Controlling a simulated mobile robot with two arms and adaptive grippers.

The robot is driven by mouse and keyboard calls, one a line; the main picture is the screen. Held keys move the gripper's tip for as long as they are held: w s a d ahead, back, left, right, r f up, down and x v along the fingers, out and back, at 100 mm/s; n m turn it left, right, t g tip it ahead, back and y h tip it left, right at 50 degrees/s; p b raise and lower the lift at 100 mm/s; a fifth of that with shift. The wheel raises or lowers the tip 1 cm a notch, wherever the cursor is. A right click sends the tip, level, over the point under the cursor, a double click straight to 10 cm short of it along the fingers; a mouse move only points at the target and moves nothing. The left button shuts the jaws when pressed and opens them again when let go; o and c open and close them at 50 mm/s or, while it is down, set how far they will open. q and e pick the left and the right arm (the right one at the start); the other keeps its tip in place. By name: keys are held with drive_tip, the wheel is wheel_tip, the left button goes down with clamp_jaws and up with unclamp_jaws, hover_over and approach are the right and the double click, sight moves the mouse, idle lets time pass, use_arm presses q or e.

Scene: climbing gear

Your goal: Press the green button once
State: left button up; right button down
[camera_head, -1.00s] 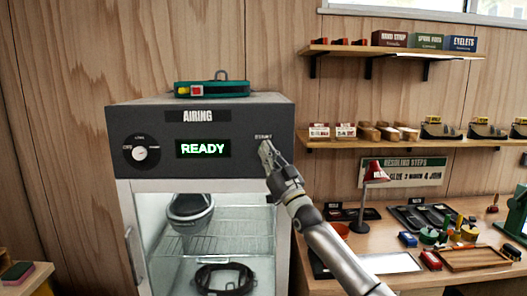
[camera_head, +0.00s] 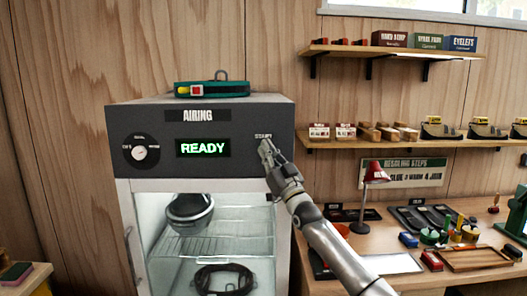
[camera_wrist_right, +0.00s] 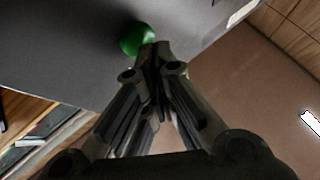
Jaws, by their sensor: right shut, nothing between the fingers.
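The green button (camera_wrist_right: 137,38) is a round green knob on the cabinet's dark grey front panel in the right wrist view. In the head view my right gripper covers it. My right gripper (camera_head: 266,148) is shut and empty, with its tips at the right end of the panel under a small label. In the right wrist view the gripper tips (camera_wrist_right: 155,48) are right beside the button's edge; I cannot tell whether they touch it. The cabinet display (camera_head: 203,148) reads READY. My left gripper is not in view.
The airing cabinet (camera_head: 120,192) has a glass door with a dark helmet-like item (camera_head: 190,212) and a coiled item (camera_head: 222,279) inside. A green device (camera_head: 211,89) lies on top. A workbench with a red lamp (camera_head: 376,173) and tools is at the right, below loaded shelves.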

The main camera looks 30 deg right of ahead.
drive_tip(key=shift+w+d, duration=0.15)
drive_tip(key=shift+w, duration=0.05)
idle(0.3)
idle(0.4)
drive_tip(key=shift+s+a, duration=0.4)
drive_tip(key=shift+s, duration=0.3)
drive_tip(key=s+a+p, duration=0.1)
drive_tip(key=s+p, duration=0.1)
drive_tip(key=s+a+p, duration=0.1)
drive_tip(key=s, duration=0.1)
drive_tip(key=shift+s+a, duration=0.1)
drive_tip(key=shift+a, duration=0.25)
